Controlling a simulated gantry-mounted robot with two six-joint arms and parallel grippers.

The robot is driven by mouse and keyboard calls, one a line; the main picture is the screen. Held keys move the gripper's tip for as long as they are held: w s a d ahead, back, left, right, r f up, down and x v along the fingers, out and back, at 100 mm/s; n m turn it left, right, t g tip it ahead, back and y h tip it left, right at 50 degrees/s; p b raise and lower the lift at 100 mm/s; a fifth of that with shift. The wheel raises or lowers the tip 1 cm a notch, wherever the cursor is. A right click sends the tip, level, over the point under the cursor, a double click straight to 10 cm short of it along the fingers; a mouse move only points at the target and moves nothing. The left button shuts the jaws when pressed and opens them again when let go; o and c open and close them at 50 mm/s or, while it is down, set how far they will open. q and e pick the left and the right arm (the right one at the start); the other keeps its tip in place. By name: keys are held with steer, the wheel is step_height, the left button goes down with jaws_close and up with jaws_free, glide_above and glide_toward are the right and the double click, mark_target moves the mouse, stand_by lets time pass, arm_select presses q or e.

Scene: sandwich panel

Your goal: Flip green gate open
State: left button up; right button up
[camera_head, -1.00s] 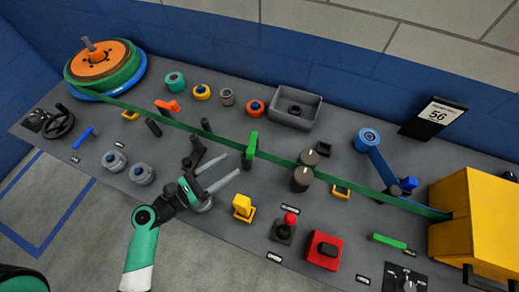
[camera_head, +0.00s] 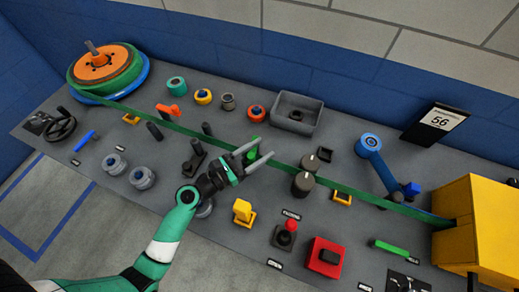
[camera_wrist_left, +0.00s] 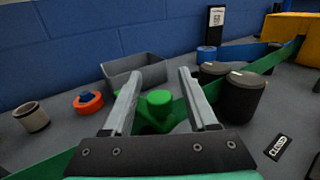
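The green gate (camera_head: 254,144) is a small upright green piece beside the long green belt (camera_head: 220,139) at mid-panel. My left gripper (camera_head: 263,150) is at it, with its two grey fingers spread and partly hiding the gate in the head view. The gate's lower part is partly hidden by the gripper. My right gripper is not in view.
Black cylinders (camera_head: 303,184) stand just right of the gripper. A grey bin (camera_head: 317,113) lies behind the gate. A yellow switch (camera_head: 243,211) and red joystick (camera_head: 287,228) are nearer. Another green bar (camera_head: 391,247) lies at front right, near a yellow box (camera_head: 483,225).

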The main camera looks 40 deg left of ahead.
arm_select(q)
jaws_close()
stand_by(1.2)
